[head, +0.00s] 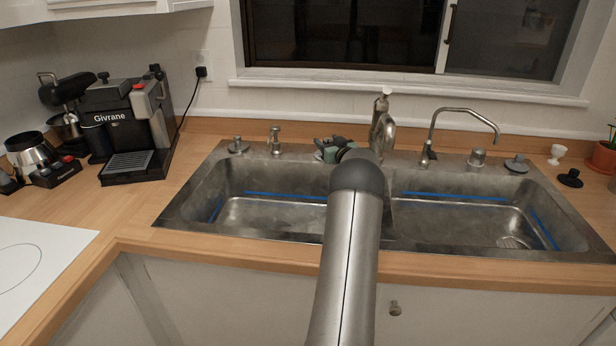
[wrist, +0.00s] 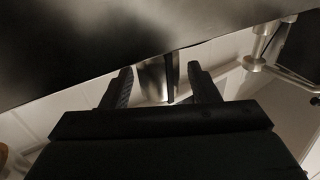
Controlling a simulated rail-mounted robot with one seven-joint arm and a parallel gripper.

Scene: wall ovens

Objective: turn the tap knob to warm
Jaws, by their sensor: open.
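The main tap (head: 383,128), in brushed metal, stands behind the divider of the double sink in the head view. My arm hides its lower part. My gripper (head: 332,148) is just left of the tap and is mostly hidden behind my wrist. In the wrist view my gripper (wrist: 162,80) is open, with its two dark fingers apart. A metal upright piece (wrist: 155,80) shows between or just beyond the fingers; it looks like part of the tap, but I cannot tell which part or whether they touch. I cannot make out the knob's warm marking.
The double sink (head: 175,219) is set in a wooden counter (head: 150,255). A thin curved spout (head: 465,111) and a small metal cap (head: 477,158) stand to the right. A soap pump (head: 275,140) stands to the left. A coffee machine (head: 125,120) is far left, and a window sill (head: 400,90) is behind.

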